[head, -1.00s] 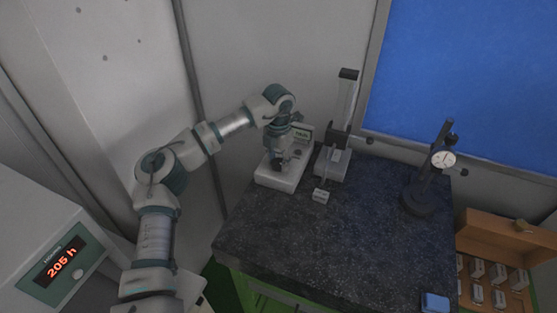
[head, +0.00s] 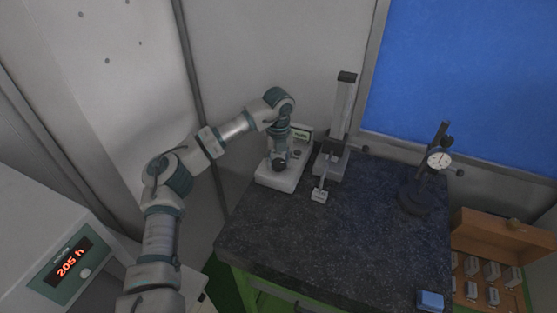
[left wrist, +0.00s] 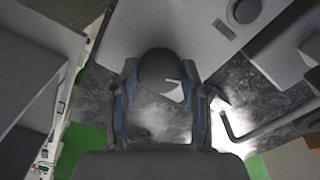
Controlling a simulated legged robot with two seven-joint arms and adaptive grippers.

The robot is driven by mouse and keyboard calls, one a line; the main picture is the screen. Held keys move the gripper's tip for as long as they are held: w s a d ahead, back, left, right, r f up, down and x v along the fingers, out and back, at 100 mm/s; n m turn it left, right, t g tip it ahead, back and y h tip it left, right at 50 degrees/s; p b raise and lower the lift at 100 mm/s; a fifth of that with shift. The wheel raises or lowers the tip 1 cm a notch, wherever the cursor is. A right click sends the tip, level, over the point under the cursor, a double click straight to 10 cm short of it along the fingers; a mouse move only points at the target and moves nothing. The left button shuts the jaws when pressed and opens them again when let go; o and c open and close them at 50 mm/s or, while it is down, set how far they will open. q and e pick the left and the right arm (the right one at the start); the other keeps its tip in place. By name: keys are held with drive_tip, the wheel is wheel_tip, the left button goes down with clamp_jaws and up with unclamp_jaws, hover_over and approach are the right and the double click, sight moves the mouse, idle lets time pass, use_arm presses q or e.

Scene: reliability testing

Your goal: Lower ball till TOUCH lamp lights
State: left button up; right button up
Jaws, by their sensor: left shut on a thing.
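A white control box (head: 282,179) stands at the back left of the dark bench, with a small pale yellow-green panel (head: 302,135) whose text is too small to read. My left gripper (head: 282,157) points down at the box and is shut on a dark round knob (head: 279,165). In the left wrist view the fingers lie on both sides of the knob (left wrist: 158,66). A column stand (head: 343,112) is right of the box. Its dark carriage (head: 332,147) carries a thin rod above a small light block (head: 319,196). The ball itself is too small to make out. My right gripper is not in view.
A dial gauge stand (head: 417,196) is at the bench's right. A blue item (head: 430,300) lies at the front right corner, beside a wooden case (head: 487,236) of small blocks. A unit at left reads 205 h (head: 70,262). The bench (head: 345,245) is clear in the middle.

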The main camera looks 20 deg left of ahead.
sight(279, 162)
use_arm(q)
drive_tip(key=n, duration=0.4)
drive_tip(key=shift+r+n+p, duration=0.15)
drive_tip(key=shift+n+p, duration=0.15)
drive_tip(key=shift+w+n, duration=0.1)
drive_tip(key=shift+n, duration=1.6)
drive_tip(key=o, duration=0.9)
drive_tip(key=shift+c, duration=0.2)
drive_tip(key=shift+o, duration=1.4)
wheel_tip(279, 162, up, 12)
